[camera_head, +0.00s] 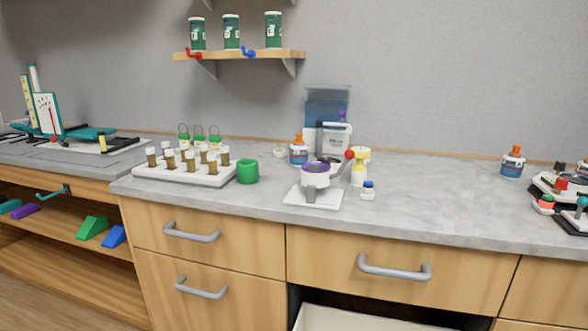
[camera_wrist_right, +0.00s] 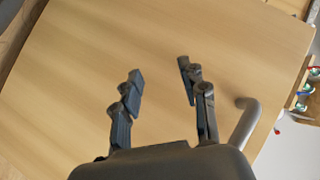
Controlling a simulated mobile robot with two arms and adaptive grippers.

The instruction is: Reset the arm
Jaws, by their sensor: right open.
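My right gripper (camera_wrist_right: 160,75) shows in the right wrist view. Its two dark fingers are apart with nothing between them. Behind the fingers is a pale wooden panel (camera_wrist_right: 105,45) with a grey bar handle (camera_wrist_right: 240,125) to the right of the gripper. I cannot tell how far the fingers are from the panel. Neither arm shows in the head view, and my left gripper is in no view.
In the head view, a grey counter (camera_head: 440,200) carries a white rack of brown vials (camera_head: 185,175), a green cup (camera_head: 247,171) and a white device with a purple-lined bowl (camera_head: 315,180). Below it are wooden drawers (camera_head: 400,255) with protruding handles; an opening shows underneath.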

